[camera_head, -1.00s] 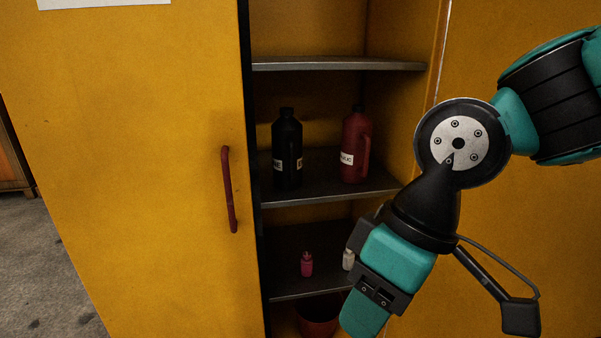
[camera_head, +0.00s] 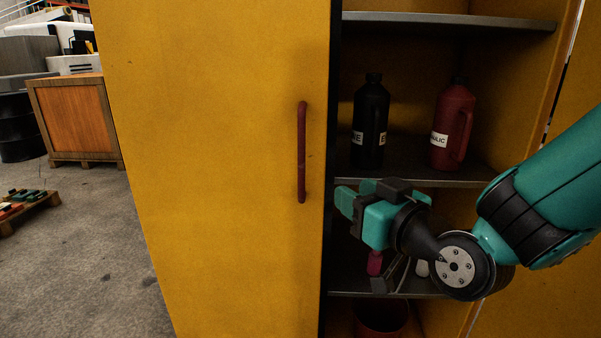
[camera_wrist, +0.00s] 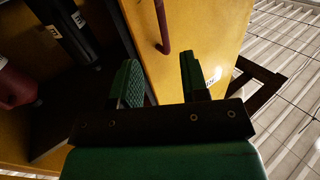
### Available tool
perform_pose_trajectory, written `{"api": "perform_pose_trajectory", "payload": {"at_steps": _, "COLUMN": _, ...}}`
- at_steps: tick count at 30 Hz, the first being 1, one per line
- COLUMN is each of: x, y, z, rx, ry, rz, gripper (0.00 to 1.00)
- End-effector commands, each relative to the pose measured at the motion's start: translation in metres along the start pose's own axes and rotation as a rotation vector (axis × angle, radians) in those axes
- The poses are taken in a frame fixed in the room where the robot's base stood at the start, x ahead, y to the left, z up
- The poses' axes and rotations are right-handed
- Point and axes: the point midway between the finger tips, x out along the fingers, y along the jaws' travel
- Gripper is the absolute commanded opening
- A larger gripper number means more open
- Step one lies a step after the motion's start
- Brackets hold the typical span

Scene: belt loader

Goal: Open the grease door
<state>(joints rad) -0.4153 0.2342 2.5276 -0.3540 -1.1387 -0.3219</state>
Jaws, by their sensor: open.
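The yellow cabinet door (camera_head: 215,170) is at the left of the open cabinet section, with a dark red vertical handle (camera_head: 302,152) near its right edge. The handle also shows in the wrist view (camera_wrist: 162,25), beyond the fingers and roughly between them. My gripper (camera_head: 350,196) is open and empty, pointing left toward the door, right of the handle's lower end and apart from it. Its two green pads show in the wrist view (camera_wrist: 160,75). No grease label is readable on this door.
The open section holds a black bottle (camera_head: 371,122) and a red bottle (camera_head: 452,125) on a metal shelf (camera_head: 400,172). A small pink bottle (camera_head: 375,263) and a reddish pot (camera_head: 380,315) are lower.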

Motion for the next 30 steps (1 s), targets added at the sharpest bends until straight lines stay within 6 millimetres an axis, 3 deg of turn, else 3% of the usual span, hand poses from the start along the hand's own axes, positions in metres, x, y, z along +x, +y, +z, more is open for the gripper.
{"api": "perform_pose_trajectory", "payload": {"at_steps": 7, "x": 0.024, "y": 0.000, "z": -0.005, "rx": -0.008, "ry": 0.027, "rz": 0.005, "gripper": 0.41}}
{"api": "perform_pose_trajectory", "payload": {"at_steps": 21, "x": 0.129, "y": 0.000, "z": -0.007, "rx": -0.006, "ry": 0.030, "rz": 0.005, "gripper": 0.41}}
{"api": "perform_pose_trajectory", "payload": {"at_steps": 30, "x": 0.170, "y": 0.001, "z": -0.006, "rx": -0.005, "ry": 0.028, "rz": 0.006, "gripper": 0.41}}
